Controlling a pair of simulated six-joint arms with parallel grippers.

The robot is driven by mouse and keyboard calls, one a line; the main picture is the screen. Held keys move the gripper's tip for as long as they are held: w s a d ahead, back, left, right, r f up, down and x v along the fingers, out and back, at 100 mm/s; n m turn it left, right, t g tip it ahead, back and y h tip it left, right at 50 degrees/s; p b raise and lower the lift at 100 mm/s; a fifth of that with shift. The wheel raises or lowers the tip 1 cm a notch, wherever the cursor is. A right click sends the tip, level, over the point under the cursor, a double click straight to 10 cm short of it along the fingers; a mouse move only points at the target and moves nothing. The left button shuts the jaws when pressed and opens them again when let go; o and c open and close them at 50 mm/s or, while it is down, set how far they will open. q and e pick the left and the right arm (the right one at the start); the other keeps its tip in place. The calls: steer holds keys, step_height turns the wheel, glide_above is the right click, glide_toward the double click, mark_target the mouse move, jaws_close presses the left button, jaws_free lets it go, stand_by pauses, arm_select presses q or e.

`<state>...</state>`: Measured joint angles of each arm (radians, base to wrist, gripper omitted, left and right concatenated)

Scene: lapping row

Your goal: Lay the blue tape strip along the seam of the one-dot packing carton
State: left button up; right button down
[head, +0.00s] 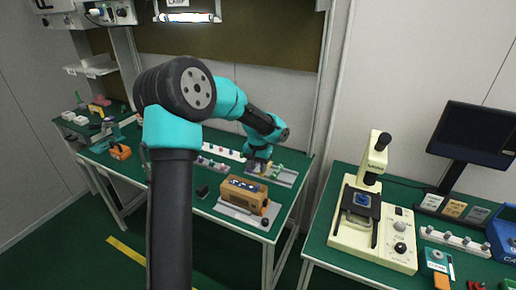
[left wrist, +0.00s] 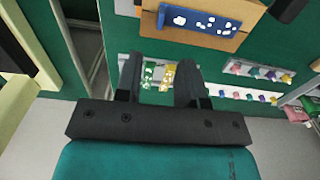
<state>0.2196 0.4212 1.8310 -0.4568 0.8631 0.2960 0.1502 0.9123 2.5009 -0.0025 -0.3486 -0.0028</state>
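A tan box-like block (head: 245,196) stands on a grey plate on the middle bench. A blue panel with white marks (head: 243,184) lies along its top. In the left wrist view the block (left wrist: 150,28) and the blue panel (left wrist: 203,23) show at the top. I cannot make out a one-dot mark or a separate tape strip. My left gripper (head: 257,164) points down over small green and yellow pieces behind the block. In the left wrist view its fingers (left wrist: 160,70) are apart, with those pieces (left wrist: 158,74) seen between them, apparently below. My right gripper is out of view.
A pale tray (head: 285,177) lies under the gripper. Rows of small coloured parts (head: 213,165) lie to its left. A cream microscope-like machine (head: 372,222) and a monitor (head: 476,135) occupy the right bench. Some green bench top is bare around the block.

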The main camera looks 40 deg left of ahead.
arm_select(q)
step_height(320, 180, up, 8)
steer(key=shift+r, duration=0.25)
stand_by(0.7)
